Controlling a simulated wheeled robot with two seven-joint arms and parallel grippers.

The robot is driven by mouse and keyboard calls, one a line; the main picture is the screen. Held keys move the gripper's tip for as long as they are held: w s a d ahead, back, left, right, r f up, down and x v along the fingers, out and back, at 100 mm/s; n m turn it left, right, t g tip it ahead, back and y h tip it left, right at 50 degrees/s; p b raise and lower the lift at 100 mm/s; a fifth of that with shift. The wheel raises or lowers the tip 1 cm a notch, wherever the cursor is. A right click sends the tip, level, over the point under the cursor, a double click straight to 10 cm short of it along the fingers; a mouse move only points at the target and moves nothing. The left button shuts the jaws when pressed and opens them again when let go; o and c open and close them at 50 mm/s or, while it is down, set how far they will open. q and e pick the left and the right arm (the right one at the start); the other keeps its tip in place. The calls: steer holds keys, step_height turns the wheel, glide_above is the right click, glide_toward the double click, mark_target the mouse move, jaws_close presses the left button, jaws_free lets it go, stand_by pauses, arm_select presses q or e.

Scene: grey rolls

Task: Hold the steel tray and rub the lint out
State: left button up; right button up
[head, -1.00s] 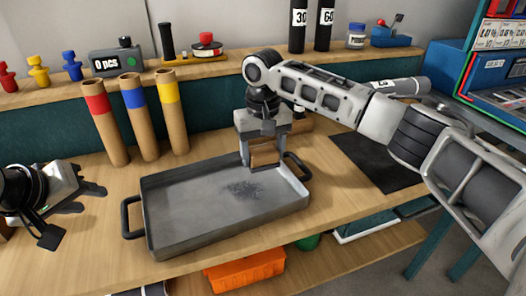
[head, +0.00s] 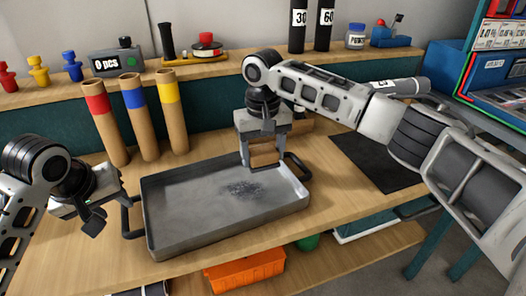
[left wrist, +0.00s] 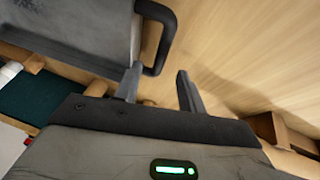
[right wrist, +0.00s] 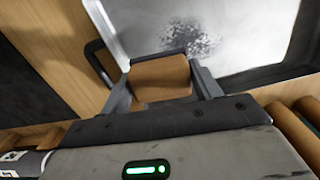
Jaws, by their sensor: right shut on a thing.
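The steel tray (head: 185,225) lies on the bench with a black handle at each end. A dark speckled patch of lint (head: 245,189) is on its floor, right of the middle; it also shows in the right wrist view (right wrist: 190,38). My right gripper (head: 262,160) is shut on a brown block (right wrist: 160,78) at the tray's far right corner, beyond the lint. My left gripper (head: 108,210) is open and empty beside the left handle (head: 126,218). In the left wrist view, the handle (left wrist: 168,35) lies just past the fingertips, not between them.
Three cardboard tubes with red, blue and yellow bands (head: 135,110) stand behind the tray. A dark mat (head: 375,165) lies to the right. A raised shelf (head: 60,95) with small items runs along the back. An orange bin (head: 245,268) sits below the bench.

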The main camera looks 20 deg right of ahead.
mark_target(123, 212)
arm_select(q)
steer(key=shift+x, duration=2.1)
jaws_close()
